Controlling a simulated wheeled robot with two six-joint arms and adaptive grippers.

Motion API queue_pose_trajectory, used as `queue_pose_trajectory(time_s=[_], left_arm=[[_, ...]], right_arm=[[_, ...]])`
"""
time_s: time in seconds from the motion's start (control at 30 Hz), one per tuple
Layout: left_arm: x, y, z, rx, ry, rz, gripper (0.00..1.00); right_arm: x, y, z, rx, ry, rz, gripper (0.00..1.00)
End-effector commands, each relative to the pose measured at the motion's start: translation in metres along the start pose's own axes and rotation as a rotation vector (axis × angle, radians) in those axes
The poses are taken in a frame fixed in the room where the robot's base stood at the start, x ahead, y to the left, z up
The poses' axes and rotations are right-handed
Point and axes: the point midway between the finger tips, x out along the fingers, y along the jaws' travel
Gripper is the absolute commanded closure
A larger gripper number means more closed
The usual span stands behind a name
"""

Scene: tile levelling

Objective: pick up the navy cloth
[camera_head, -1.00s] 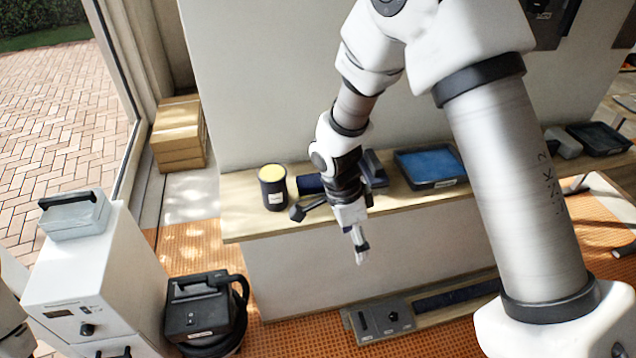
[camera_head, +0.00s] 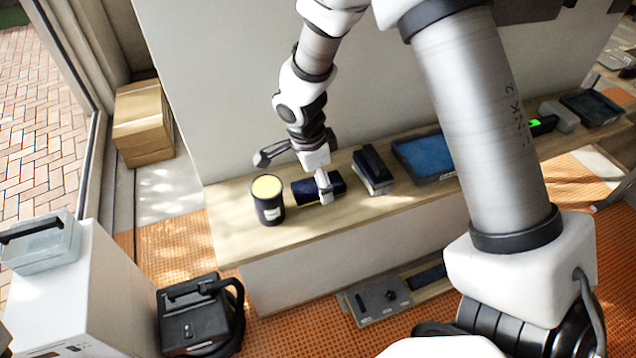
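The navy cloth (camera_head: 306,190) lies folded on the wooden bench top, just right of a dark tub with a yellow top. The cloth appears to rest on the bench. My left gripper is not in view.
The tub (camera_head: 268,202) stands close left of the cloth. A dark block on a grey base (camera_head: 373,170) and a blue-lined tray (camera_head: 425,157) are to the right. The bench front edge (camera_head: 350,226) is clear. A black vacuum-like case (camera_head: 195,318) stands on the floor.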

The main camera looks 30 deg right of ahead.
Motion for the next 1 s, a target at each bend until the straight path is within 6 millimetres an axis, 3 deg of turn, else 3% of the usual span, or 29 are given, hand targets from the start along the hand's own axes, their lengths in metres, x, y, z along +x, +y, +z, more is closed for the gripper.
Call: queue_pose_trajectory(time_s=[0.13, 0.33, 0.37, 0.5, 0.53, 1.0], left_arm=[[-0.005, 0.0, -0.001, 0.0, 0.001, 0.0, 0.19], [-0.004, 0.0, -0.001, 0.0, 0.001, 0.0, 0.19], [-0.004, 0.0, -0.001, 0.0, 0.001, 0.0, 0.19], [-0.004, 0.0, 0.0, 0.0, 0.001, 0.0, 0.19], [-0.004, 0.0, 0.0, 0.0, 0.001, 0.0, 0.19], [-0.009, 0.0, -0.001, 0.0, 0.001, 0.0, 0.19]], right_arm=[[0.019, 0.0, 0.0, 0.0, -0.001, 0.002, 0.14], [0.022, 0.0, 0.0, 0.0, 0.0, 0.0, 0.14], [0.022, 0.0, 0.0, 0.0, 0.0, 0.0, 0.21], [0.022, 0.0, 0.0, 0.0, 0.0, 0.0, 0.7], [0.022, 0.0, 0.0, 0.0, 0.0, 0.0, 0.78], [0.017, -0.001, 0.0, -0.001, -0.001, -0.001, 0.78]])
